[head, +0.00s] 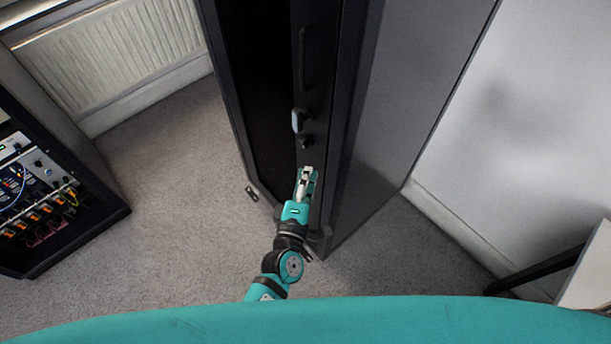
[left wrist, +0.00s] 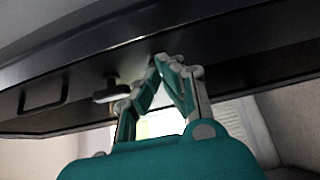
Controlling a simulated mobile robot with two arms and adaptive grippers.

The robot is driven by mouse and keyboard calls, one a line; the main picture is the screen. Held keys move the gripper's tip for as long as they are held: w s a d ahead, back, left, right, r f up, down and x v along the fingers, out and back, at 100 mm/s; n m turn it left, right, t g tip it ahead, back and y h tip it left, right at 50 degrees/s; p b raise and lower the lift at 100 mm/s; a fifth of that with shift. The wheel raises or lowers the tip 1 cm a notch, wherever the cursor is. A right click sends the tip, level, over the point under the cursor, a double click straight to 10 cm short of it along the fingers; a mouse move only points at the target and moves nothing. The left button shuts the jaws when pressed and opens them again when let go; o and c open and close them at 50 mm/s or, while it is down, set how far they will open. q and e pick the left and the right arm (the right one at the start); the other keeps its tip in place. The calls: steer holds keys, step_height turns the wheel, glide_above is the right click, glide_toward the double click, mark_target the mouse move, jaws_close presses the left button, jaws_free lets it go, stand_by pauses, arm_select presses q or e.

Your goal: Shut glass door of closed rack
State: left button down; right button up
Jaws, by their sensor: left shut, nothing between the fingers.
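The tall dark rack (head: 385,130) stands in the middle of the head view. Its door frame (head: 318,75) faces me, with a long black handle (head: 303,58) and a small light-coloured latch (head: 298,121) below it. The dark pane (head: 262,110) lies to the left of this frame. I cannot tell whether the door sits flush. My left gripper (head: 307,172) is shut and empty, at the frame below the latch. In the left wrist view its fingertips (left wrist: 165,60) meet close to the dark frame (left wrist: 220,75); contact is unclear. The handle (left wrist: 45,92) shows to the left. My right gripper is out of view.
An open equipment rack (head: 40,190) with cables and modules stands at the left. A radiator (head: 110,50) is on the wall behind. Grey carpet (head: 170,210) lies clear between the racks. A white wall (head: 535,120) is at the right, with a dark-legged piece of furniture (head: 540,270) at lower right.

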arm_select(q)
steer(key=v, duration=1.2)
steer(key=s+a+f+m+g, duration=0.3)
steer(key=f+m, duration=0.1)
steer(key=f, duration=0.5)
steer(key=s+a+f+m+g+y, duration=0.1)
steer(key=s+a+f+m+g, duration=0.15)
steer(key=f, duration=0.75)
steer(key=s+a+f+m+g, duration=0.3)
steer(key=f+m, duration=0.1)
steer(key=f, duration=0.5)
steer(key=s+a+f+m+g+y, duration=0.2)
steer(key=s+a+f+m+g, duration=0.1)
steer(key=s+a+f, duration=0.4)
steer(key=s+a+f+m+g+y, duration=0.2)
steer(key=s+a+f+m+g, duration=0.2)
steer(key=s+a+f, duration=0.3)
steer(key=s+g, duration=0.1)
steer(key=s, duration=0.4)
steer(key=shift+s+a+f, duration=0.2)
steer(key=shift+f, duration=0.15)
